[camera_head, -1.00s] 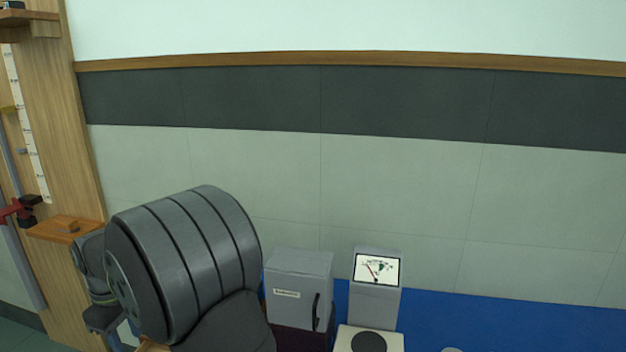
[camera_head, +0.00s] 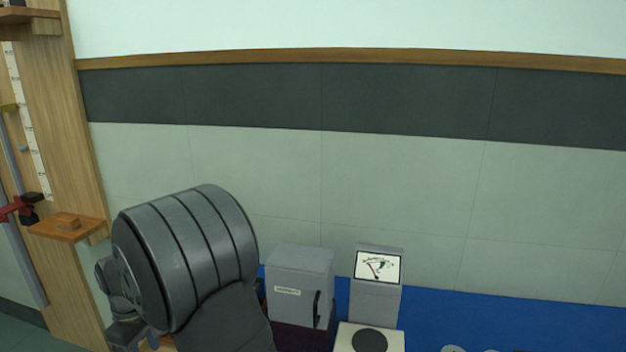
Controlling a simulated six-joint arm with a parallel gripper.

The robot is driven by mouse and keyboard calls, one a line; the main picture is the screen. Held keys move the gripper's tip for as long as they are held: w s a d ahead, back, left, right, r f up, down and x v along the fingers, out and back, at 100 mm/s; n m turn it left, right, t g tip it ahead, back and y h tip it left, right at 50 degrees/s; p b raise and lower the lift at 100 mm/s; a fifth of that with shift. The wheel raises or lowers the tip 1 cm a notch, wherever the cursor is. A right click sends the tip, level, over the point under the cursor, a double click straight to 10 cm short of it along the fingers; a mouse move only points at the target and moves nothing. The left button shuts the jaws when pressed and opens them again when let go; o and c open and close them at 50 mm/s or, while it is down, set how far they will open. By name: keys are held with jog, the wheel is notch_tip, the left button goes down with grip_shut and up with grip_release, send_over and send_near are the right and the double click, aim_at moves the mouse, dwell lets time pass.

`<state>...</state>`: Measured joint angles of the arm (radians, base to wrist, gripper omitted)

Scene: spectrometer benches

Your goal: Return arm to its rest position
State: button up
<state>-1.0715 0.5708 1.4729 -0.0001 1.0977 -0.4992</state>
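My arm's large dark grey ribbed joint (camera_head: 185,255) fills the lower left of the head view. A smaller grey part of my arm (camera_head: 118,290) shows at its left edge, in front of the wooden stand. My gripper's fingers are not visible; the arm's lower end runs out of the bottom of the picture.
A grey box with a handle (camera_head: 300,285) stands just right of my arm. Beside it is an instrument with a lit screen (camera_head: 377,266) and a round dark plate (camera_head: 369,341). A wooden stand (camera_head: 55,130) with a small shelf (camera_head: 65,229) and red clamp (camera_head: 14,208) rises at left. The blue surface (camera_head: 500,315) at right looks mostly clear.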

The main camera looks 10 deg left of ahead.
jog(key=w+d+r, duration=0.5)
jog(key=w+d, duration=0.2)
jog(key=d, duration=0.2)
jog(key=w+d+r, duration=0.6)
jog(key=w+d, duration=0.2)
jog(key=s+a+f, duration=0.1)
jog(key=a+f, duration=0.1)
jog(key=a, duration=0.1)
jog(key=s+a+f, duration=0.1)
jog(key=a+f, duration=0.2)
jog(key=a, duration=0.1)
jog(key=s+a+f, duration=0.1)
jog(key=a+f, duration=0.2)
jog(key=a, duration=0.1)
jog(key=shift+s+a+f, duration=0.15)
jog(key=shift+s+f, duration=0.05)
jog(key=shift+s, duration=0.1)
jog(key=shift+f, duration=0.9)
